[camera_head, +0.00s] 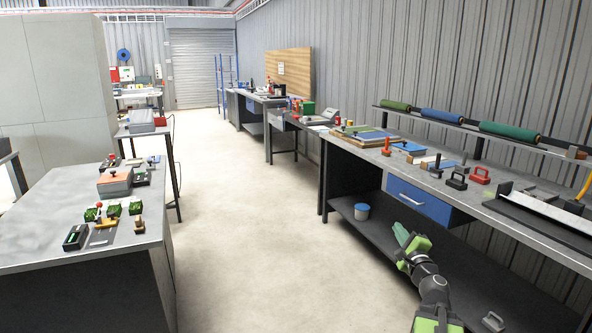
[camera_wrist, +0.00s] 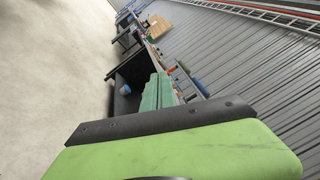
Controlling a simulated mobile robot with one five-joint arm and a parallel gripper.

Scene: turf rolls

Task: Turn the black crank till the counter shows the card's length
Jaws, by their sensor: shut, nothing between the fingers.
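My gripper (camera_head: 404,236) is shut and empty. It hangs over the aisle in front of the right workbench, apart from everything on the tables. In the wrist view its green fingers (camera_wrist: 156,92) lie together, pointing away toward the far benches. On the left table, a small dark box with a greenish window (camera_head: 75,237) lies near the front edge; I cannot tell whether it is the counter, and no digits are readable. Small devices with knobs and handles stand around it, one with a red knob (camera_head: 99,206). I cannot pick out the black crank or the card for certain.
The left table (camera_head: 40,225) and right workbench (camera_head: 355,150) flank a clear concrete aisle (camera_head: 235,220). The workbench has a blue drawer (camera_head: 418,200), a lower shelf with a blue tin (camera_head: 361,211), and turf rolls on a rail (camera_head: 441,116). Further benches stand behind.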

